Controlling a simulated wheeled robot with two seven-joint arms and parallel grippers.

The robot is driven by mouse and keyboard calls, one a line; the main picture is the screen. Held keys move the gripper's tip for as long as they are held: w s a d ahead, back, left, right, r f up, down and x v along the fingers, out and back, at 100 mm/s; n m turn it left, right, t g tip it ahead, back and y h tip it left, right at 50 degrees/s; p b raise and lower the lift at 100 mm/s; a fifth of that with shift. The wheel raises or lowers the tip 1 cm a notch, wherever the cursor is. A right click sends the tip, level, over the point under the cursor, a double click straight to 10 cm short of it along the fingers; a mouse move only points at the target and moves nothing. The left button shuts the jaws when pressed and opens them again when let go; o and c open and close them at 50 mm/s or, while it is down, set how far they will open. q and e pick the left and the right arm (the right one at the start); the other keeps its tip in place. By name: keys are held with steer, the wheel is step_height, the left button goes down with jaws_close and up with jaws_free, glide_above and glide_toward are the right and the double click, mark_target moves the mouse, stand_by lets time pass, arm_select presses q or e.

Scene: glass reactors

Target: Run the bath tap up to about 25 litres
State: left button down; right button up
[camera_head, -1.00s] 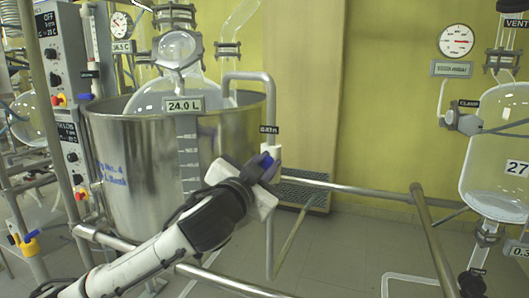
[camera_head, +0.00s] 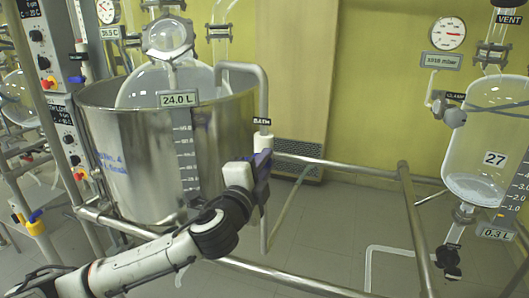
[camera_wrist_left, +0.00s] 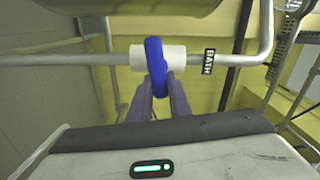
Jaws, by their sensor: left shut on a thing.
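The steel bath (camera_head: 125,165) stands at the left with a glass vessel in it, and its display (camera_head: 179,98) reads 24.0 L. The bath tap is a white body (camera_head: 263,142) on a grey pipe under the BATH label. In the left wrist view its blue lever (camera_wrist_left: 154,60) lies crosswise to the pipe, in front of the white body (camera_wrist_left: 178,55). My left gripper (camera_head: 261,160) is at the tap; in the wrist view its fingers (camera_wrist_left: 164,84) are shut on the blue lever. The lever is mostly hidden in the head view. My right gripper is not in view.
Steel rails (camera_head: 340,165) run in front of the bath and to the right. A glass vessel marked 27 (camera_head: 480,150) hangs at the right, with a gauge (camera_head: 448,33) above. A control panel (camera_head: 62,130) stands at the left. Floor between the rails is open.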

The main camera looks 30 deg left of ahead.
arm_select(q)
steer(key=shift+f+m+p, duration=0.2)
steer(key=shift+m+p, duration=0.35)
steer(key=shift+m, duration=0.35)
steer(key=c, duration=1.6)
jaws_free()
steer(key=shift+c, duration=0.2)
steer(key=b+v, duration=0.1)
steer(key=v, duration=0.9)
steer(key=shift+o, duration=0.4)
steer(key=shift+s, duration=0.1)
